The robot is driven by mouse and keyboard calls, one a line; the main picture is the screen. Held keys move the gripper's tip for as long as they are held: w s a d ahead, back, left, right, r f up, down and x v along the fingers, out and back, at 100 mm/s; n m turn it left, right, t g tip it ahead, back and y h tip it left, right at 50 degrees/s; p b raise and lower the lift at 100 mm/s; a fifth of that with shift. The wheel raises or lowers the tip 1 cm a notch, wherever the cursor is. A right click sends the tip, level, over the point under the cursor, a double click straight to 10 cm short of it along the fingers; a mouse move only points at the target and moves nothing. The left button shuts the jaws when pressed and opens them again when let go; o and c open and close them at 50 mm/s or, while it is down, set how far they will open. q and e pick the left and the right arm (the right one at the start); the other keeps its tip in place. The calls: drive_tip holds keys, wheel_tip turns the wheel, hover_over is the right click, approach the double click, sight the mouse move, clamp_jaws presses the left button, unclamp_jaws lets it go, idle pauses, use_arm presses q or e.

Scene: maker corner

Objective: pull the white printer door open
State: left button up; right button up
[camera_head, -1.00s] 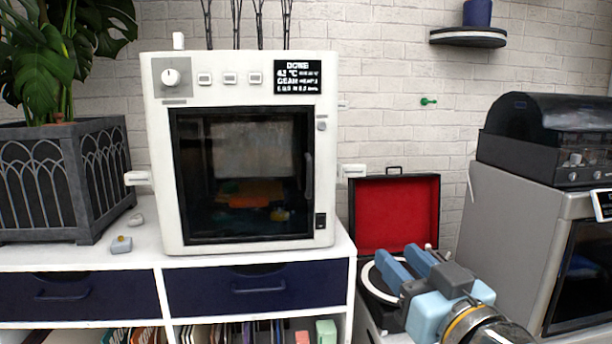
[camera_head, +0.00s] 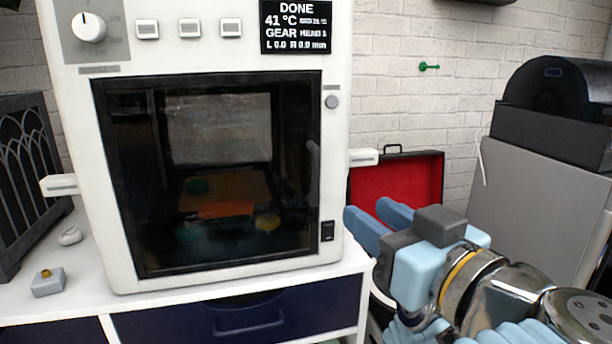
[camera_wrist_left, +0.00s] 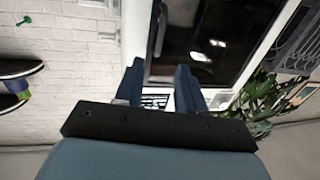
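The white printer (camera_head: 338,60) stands on a white cabinet. Its door (camera_head: 215,200), a dark window in a black frame, is shut, with an orange and a yellow shape dimly visible behind it. A dark upright handle (camera_head: 313,165) is on the door's right side.
A side tab (camera_head: 363,157) sticks out from the printer's right side. An open red-lined case (camera_head: 410,180) is behind my gripper. A grey cabinet (camera_head: 530,200) with a black machine stands at right. A small grey box (camera_head: 48,283) lies on the cabinet top at left.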

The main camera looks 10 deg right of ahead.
sight(318, 178)
use_arm(q)
drive_tip(key=x, duration=1.2)
drive_tip(key=shift+w+a, duration=0.1)
drive_tip(key=shift+w, duration=0.05)
drive_tip(key=shift+c, duration=0.5)
clamp_jaws()
